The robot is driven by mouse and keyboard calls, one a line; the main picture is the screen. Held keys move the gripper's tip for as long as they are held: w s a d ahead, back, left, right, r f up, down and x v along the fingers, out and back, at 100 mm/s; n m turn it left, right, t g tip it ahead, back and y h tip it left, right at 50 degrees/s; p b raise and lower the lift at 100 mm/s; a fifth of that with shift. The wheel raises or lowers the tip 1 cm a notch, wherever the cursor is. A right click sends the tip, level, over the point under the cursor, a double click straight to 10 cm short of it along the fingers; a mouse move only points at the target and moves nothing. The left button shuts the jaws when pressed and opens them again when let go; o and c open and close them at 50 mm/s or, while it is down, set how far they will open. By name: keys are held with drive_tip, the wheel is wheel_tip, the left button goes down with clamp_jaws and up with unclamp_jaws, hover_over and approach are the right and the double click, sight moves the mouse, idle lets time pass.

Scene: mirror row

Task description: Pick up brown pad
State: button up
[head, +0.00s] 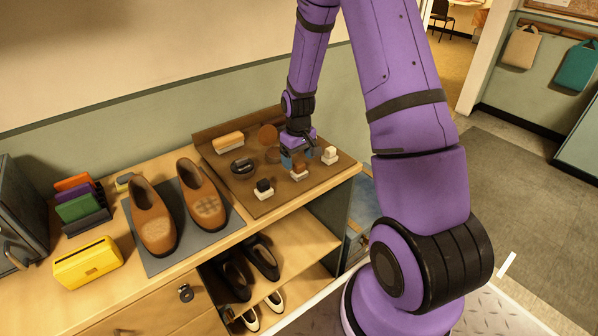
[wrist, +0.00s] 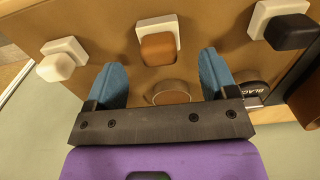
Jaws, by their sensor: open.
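The brown pad (head: 299,167) sits on a white base on the brown tray (head: 262,208), between a black pad and a white pad. In the wrist view the brown pad (wrist: 158,47) shows at top centre, on its white base. My gripper (head: 294,160) is over the right part of the tray, just behind the brown pad. In the wrist view its blue fingers (wrist: 162,60) are spread wide and hold nothing. The brown pad appears between and slightly beyond the fingertips. I cannot tell the exact height of the fingers above it.
A black pad (head: 264,185) and a white pad (head: 331,154) flank the brown one. A round tin (wrist: 172,93) lies under my gripper, and a dark tin (head: 242,168) stands to the left. Brown shoes (head: 152,218) rest on a grey mat farther left.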

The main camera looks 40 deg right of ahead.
sight(299, 163)
drive_tip(key=f, duration=0.4)
drive_tip(key=shift+s+f, duration=0.25)
drive_tip(key=shift+f, duration=0.15)
drive_tip(key=shift+c, duration=0.4)
drive_tip(key=c, duration=1)
drive_tip(key=shift+r, duration=0.1)
